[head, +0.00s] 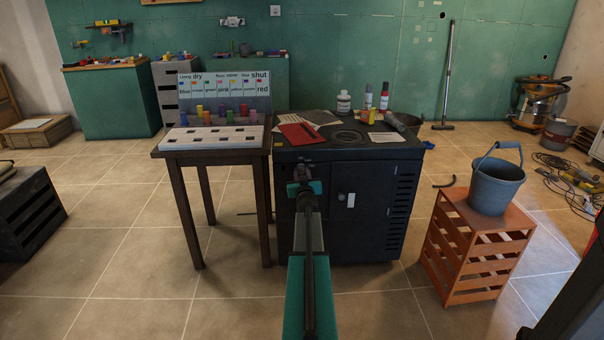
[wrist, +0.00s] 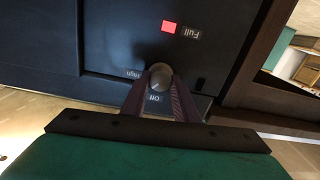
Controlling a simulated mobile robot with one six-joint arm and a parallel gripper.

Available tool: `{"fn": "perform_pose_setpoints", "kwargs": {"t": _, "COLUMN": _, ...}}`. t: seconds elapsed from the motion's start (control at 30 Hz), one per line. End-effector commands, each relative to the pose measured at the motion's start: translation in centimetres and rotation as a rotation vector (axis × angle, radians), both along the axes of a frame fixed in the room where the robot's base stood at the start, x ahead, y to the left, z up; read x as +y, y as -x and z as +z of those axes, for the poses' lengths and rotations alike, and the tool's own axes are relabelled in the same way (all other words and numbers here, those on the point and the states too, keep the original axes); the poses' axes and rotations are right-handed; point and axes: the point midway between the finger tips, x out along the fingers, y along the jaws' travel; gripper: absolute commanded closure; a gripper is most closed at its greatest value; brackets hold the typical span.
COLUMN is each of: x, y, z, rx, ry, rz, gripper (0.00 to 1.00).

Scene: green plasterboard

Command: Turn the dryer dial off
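The dryer is a dark cabinet (head: 372,205) right of the wooden table. Its front panel (wrist: 110,40) fills much of the wrist view, with the labels upside down. The round grey dial (wrist: 160,75) sits between "High" and "OFF" labels; its exact setting is hard to read. My gripper (wrist: 160,72) has a finger on each side of the dial, and both appear to touch it. In the head view my gripper (head: 302,175) is at the upper left of the dryer front and hides the dial. A red light (wrist: 169,27) shows beside the label "Full".
A wooden table (head: 164,152) with coloured pieces and a label board stands close at left. An orange crate (head: 470,245) bearing a blue bucket (head: 497,185) stands at right. Floor in front is clear.

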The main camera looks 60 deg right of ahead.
Motion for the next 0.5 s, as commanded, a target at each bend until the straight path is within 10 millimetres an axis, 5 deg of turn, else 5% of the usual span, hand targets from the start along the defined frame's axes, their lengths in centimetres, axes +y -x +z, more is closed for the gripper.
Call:
{"fn": "perform_pose_setpoints", "kwargs": {"t": 0.1, "x": 0.04, "y": -0.03, "z": -0.01, "rx": 0.0, "ry": 0.0, "rz": 0.001, "gripper": 0.96}}
{"fn": "perform_pose_setpoints", "kwargs": {"t": 0.5, "x": 0.07, "y": -0.06, "z": -0.07, "rx": 0.043, "ry": 0.031, "rz": 0.001, "gripper": 0.95}}
